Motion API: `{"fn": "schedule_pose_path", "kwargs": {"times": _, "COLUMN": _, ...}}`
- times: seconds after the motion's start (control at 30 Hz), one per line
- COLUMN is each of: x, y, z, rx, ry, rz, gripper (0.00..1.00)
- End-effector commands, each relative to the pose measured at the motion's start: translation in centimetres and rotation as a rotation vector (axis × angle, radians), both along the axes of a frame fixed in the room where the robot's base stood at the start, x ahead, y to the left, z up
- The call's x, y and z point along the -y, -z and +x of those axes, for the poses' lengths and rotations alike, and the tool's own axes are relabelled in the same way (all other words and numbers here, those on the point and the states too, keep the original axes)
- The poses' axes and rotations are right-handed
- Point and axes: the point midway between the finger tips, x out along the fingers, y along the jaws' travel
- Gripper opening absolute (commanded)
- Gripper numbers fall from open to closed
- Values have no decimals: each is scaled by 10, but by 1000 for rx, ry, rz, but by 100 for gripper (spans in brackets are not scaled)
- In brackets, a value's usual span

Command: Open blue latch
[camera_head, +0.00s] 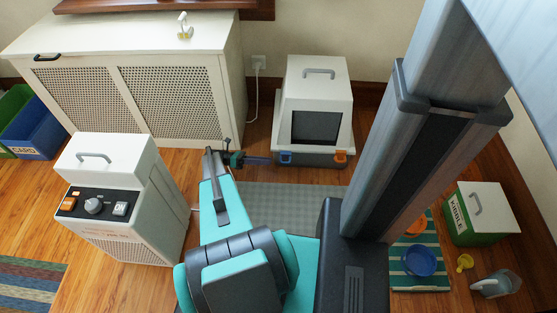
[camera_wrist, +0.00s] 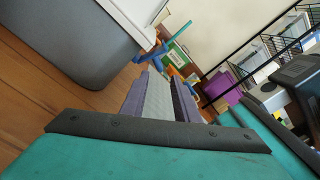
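The blue latch (camera_head: 286,157) is at the lower left front of a white-topped box (camera_head: 319,75) with a grey base and dark window. An orange latch (camera_head: 341,156) is at its lower right. My gripper (camera_head: 268,160) reaches from the left at latch height, its tips just left of the blue latch. In the wrist view, the gripper (camera_wrist: 161,72) shows two purple fingers apart, with the grey mat visible between them. The blue latch (camera_wrist: 148,50) is just beyond the tips; whether they touch it I cannot tell. The grey box base (camera_wrist: 70,45) is close on the left.
A grey mat (camera_head: 285,200) lies before the box. A white appliance (camera_head: 120,200) stands left, a white cabinet (camera_head: 130,85) behind it. A green kibble box (camera_head: 481,215) and a striped mat with bowls (camera_head: 420,283) are at right.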

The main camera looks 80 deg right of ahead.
Motion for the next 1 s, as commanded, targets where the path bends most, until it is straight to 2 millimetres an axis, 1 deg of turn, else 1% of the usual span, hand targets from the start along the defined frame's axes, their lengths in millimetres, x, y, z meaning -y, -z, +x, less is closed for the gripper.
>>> {"fn": "schedule_pose_path", "kwargs": {"times": 0.03, "x": 1, "y": -4, "z": -7, "rx": 0, "ry": 1, "rz": 0, "gripper": 28}}
{"fn": "schedule_pose_path", "kwargs": {"times": 0.2, "x": 2, "y": -2, "z": -31, "rx": 0, "ry": 2, "rz": 0, "gripper": 28}}
{"fn": "schedule_pose_path", "kwargs": {"times": 0.43, "x": 4, "y": 1, "z": -57, "rx": -1, "ry": 1, "rz": 0, "gripper": 28}}
{"fn": "schedule_pose_path", "kwargs": {"times": 0.6, "x": 5, "y": 0, "z": -64, "rx": 1, "ry": -1, "rz": 0, "gripper": 28}}
{"fn": "schedule_pose_path", "kwargs": {"times": 0.9, "x": 6, "y": 0, "z": -65, "rx": 0, "ry": 0, "rz": 0, "gripper": 28}}
{"fn": "schedule_pose_path", "kwargs": {"times": 0.97, "x": 6, "y": 0, "z": -65, "rx": 0, "ry": 0, "rz": 0, "gripper": 20}}
{"fn": "schedule_pose_path", "kwargs": {"times": 1.0, "x": 6, "y": 0, "z": -65, "rx": 0, "ry": 0, "rz": 0, "gripper": 13}}
